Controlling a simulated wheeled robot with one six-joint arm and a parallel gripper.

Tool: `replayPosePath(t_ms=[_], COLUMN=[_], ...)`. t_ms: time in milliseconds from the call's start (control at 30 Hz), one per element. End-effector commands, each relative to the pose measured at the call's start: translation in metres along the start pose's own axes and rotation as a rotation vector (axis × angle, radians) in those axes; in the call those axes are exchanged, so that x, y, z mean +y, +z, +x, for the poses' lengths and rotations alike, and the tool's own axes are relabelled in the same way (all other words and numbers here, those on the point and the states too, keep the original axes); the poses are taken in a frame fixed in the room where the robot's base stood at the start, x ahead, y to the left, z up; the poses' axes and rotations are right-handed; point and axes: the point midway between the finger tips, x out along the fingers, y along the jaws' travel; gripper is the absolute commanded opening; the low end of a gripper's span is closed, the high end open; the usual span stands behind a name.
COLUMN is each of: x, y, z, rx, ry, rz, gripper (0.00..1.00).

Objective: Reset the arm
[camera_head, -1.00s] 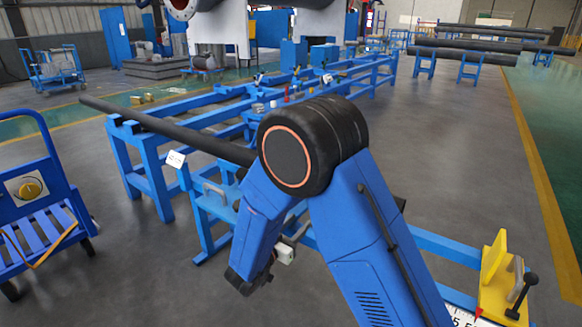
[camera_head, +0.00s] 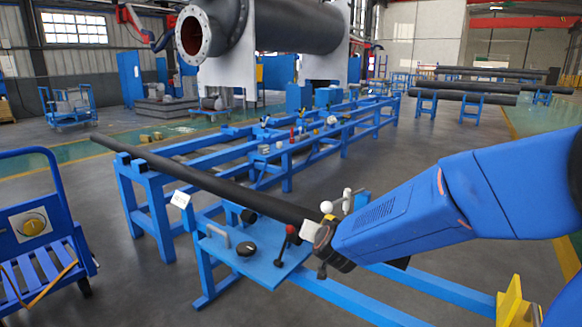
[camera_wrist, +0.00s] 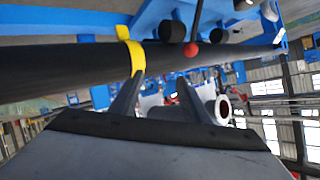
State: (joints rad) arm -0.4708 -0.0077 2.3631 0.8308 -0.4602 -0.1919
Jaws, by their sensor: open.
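My blue arm (camera_head: 440,205) reaches in from the right edge of the head view, stretched out nearly level. My gripper (camera_wrist: 160,88) shows its two dark fingers apart with nothing between them in the wrist view. In the head view the arm's end lies over the long dark pipe on the blue stand, and its fingers cannot be made out. The dark pipe (camera_wrist: 75,68) crosses the wrist view beyond the fingers, with a yellow band (camera_wrist: 133,50) around it. Whether a finger touches the pipe cannot be told.
The grey flanged shell (camera_head: 270,27) stands behind. A blue cart (camera_head: 38,225) is at left. Floor between cart and stand is clear.

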Motion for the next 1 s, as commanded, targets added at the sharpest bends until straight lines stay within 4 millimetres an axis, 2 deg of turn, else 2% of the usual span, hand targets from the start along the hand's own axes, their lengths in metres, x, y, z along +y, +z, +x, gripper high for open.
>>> replayPosePath(t_ms=[33,200,467,767,1000], x=[0.004,0.015,0.049,0.111,0.172], y=[-0.007,-0.013,-0.007,0.019,0.048], z=[-0.013,-0.054,-0.127,-0.220,-0.298], rx=[-0.020,-0.116,-0.266,-0.440,-0.577], ry=[-0.020,-0.079,-0.110,-0.047,0.077], rz=[-0.003,-0.042,-0.125,-0.234,-0.301], gripper=[0.42,0.42,0.42,0.42,0.42])
